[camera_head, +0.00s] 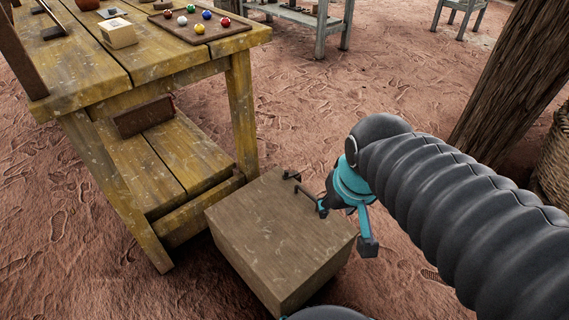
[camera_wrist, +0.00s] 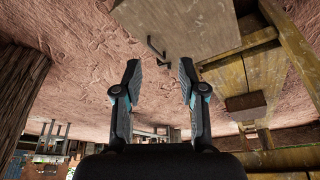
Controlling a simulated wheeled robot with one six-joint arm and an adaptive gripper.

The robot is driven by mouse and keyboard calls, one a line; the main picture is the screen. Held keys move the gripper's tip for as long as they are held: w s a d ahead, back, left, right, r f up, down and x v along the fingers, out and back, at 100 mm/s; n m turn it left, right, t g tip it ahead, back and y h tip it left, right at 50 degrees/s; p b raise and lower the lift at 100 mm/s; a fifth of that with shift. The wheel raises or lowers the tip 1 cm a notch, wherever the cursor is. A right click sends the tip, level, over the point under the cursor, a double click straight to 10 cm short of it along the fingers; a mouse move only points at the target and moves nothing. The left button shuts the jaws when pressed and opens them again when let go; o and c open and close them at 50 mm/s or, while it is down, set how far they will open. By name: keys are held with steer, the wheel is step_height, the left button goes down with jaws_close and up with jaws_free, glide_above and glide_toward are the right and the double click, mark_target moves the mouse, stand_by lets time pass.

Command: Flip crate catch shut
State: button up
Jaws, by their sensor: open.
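The crate (camera_head: 275,240) is a brown wooden box on the ground beside the yellow table. Its top also shows upside down in the wrist view (camera_wrist: 195,28). The catch (camera_head: 308,196) is a thin dark bar near the crate's far right edge, with a small dark bracket (camera_head: 291,175) beside it. In the wrist view the catch (camera_wrist: 155,47) appears just beyond and between my fingertips. My gripper (camera_head: 345,226) is open and empty at the crate's right side, its fingers apart in the wrist view (camera_wrist: 159,68). Contact with the catch cannot be told.
The worn yellow table (camera_head: 190,70) stands close to the crate's left. It bears a board (camera_head: 225,30) with several coloured balls and a pale block (camera_head: 118,33). A dark block (camera_head: 144,117) lies on its lower shelf. A wooden post (camera_head: 515,80) stands right; footprinted ground lies between.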

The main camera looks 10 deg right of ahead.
steer(key=w+a+f+g+b, duration=0.1)
steer(key=w+f, duration=0.3)
steer(key=w, duration=0.4)
steer(key=w+f+g+b, duration=0.2)
steer(key=w+f, duration=0.1)
steer(key=w, duration=0.5)
steer(key=g+b, duration=0.1)
steer(key=b, duration=0.1)
glide_above(286, 171)
step_height(286, 171, down, 9)
step_height(286, 171, down, 13)
steer(key=shift+d+r+b, duration=0.1)
steer(key=shift+r+b, duration=0.05)
steer(key=shift+b, duration=0.95)
jaws_close()
